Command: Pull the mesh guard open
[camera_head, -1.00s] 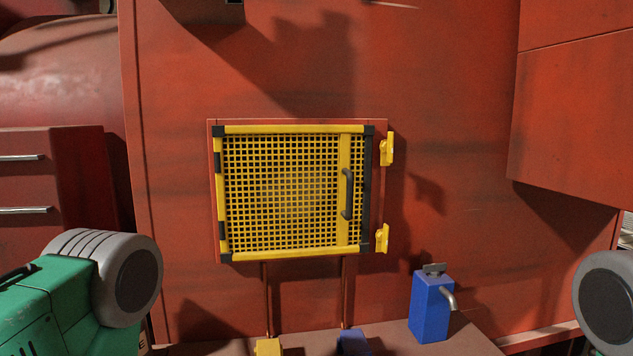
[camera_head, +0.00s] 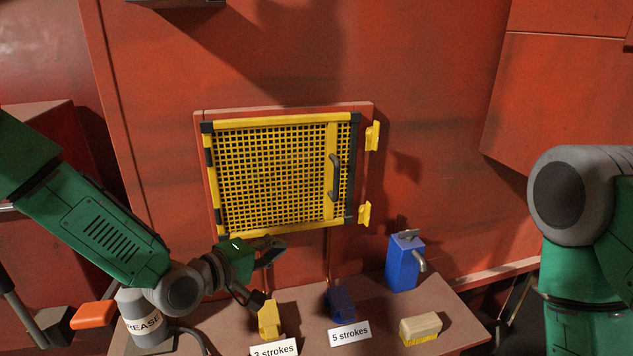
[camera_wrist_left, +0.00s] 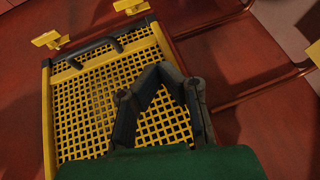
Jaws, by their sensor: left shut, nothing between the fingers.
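The yellow mesh guard (camera_head: 270,175) sits flat in its frame on the red wall and looks closed. Its dark handle (camera_head: 335,178) stands upright near the right edge. Two yellow tabs (camera_head: 372,136) are on the wall just right of the guard. My left gripper (camera_head: 274,252) is below the guard's lower edge, apart from the handle. In the left wrist view, its fingers (camera_wrist_left: 162,75) come together with nothing between them, in front of the mesh (camera_wrist_left: 100,105). The handle (camera_wrist_left: 90,52) shows there beyond the fingertips. My right gripper is out of view; only its arm shows.
Below the guard, a bench (camera_head: 378,318) holds a yellow block (camera_head: 269,320) labelled "3 strokes", a dark blue block (camera_head: 341,303) labelled "5 strokes", a blue box with a spout (camera_head: 402,265) and a cream-and-yellow block (camera_head: 421,327). A grease container (camera_head: 138,312) stands at left.

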